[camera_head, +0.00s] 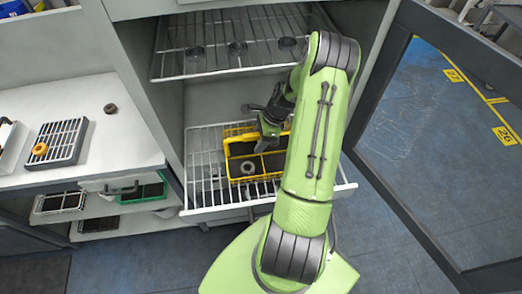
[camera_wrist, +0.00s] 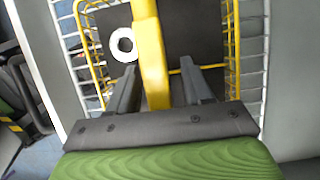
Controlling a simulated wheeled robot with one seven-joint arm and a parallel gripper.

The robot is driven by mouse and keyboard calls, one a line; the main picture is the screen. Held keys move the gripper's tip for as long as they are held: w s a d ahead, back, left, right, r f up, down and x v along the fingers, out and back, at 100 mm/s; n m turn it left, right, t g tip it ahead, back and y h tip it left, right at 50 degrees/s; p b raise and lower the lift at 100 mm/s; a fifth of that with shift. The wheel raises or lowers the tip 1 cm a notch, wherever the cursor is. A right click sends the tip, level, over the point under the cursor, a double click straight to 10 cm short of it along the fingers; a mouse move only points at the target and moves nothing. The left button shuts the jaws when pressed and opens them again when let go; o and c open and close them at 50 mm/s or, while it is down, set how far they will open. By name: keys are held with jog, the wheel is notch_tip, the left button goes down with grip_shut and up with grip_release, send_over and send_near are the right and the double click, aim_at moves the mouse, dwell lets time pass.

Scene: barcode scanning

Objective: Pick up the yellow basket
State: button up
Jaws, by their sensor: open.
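The yellow basket (camera_head: 241,148) sits on the lower pulled-out wire rack of the open cabinet in the head view. A small grey ring lies inside it (camera_head: 248,167). In the wrist view the basket's yellow handle (camera_wrist: 150,55) runs up the middle, with its yellow wire side (camera_wrist: 233,45) at the right. My gripper (camera_wrist: 155,88) is open, its two dark fingers on either side of the handle, with gaps left. My arm covers the right part of the basket in the head view.
The lower wire rack (camera_head: 205,190) extends from the cabinet. An upper wire shelf (camera_head: 185,66) holds several small round items. A glass door (camera_head: 420,140) stands open at the right. A white counter (camera_head: 115,135) at the left holds a grey tray (camera_head: 67,140).

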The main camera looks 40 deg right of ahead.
jog(key=shift+f, duration=0.25)
grip_shut()
jog(key=shift+w, duration=0.1)
dwell(1.2)
